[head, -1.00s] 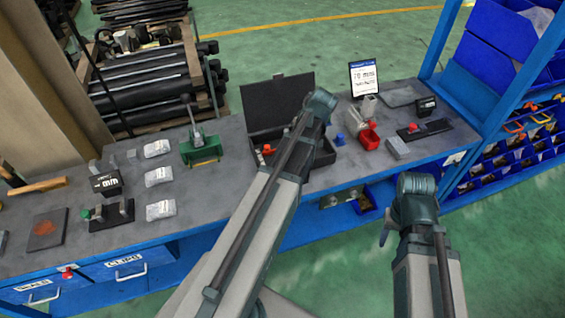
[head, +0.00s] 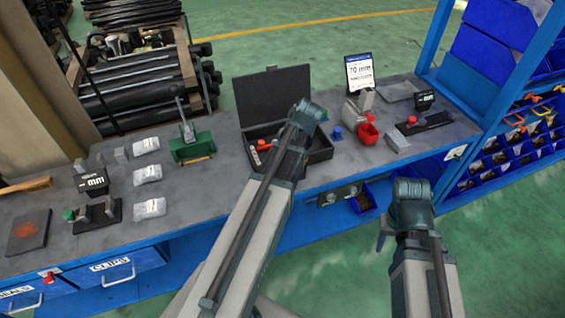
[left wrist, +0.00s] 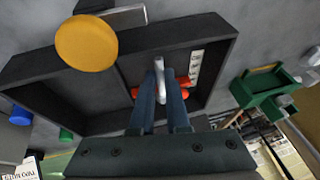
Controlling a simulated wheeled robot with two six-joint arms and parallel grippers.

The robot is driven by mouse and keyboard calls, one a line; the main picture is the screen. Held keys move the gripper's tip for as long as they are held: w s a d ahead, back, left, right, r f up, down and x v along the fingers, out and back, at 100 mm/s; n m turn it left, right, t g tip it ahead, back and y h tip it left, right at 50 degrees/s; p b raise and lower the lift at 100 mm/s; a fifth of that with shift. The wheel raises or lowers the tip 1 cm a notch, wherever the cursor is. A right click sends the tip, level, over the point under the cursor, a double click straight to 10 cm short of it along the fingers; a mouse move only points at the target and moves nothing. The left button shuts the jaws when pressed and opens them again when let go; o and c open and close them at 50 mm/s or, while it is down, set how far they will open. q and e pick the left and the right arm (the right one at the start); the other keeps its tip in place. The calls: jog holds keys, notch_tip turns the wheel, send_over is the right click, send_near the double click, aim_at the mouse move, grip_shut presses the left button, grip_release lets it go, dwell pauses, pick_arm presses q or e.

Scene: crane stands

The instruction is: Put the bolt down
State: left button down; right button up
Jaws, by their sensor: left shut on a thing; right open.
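My left gripper (left wrist: 160,88) is shut on a slim silvery bolt (left wrist: 159,67), seen end-on between the fingers in the left wrist view. It is over the open black case (left wrist: 215,62); I cannot tell whether the bolt touches the case floor. In the head view the case (head: 272,92) stands on the bench with its lid up, and my left wrist hides the left fingers and the bolt. Red-orange pieces (left wrist: 184,82) and a white label strip (left wrist: 196,66) lie in the case beside the fingers. My right gripper (head: 383,236) is open, low in front of the bench.
A green vise-like fixture (head: 192,148) stands left of the case. Clear bags (head: 147,175) lie at the left. A yellow disc (left wrist: 86,43) shows in the left wrist view.

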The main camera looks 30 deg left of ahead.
pick_arm(q)
jog(key=shift+f+b, duration=1.95)
jog(key=shift+r, duration=0.15)
jog(key=c, duration=1.3)
grip_release()
jog(key=shift+o, duration=0.6)
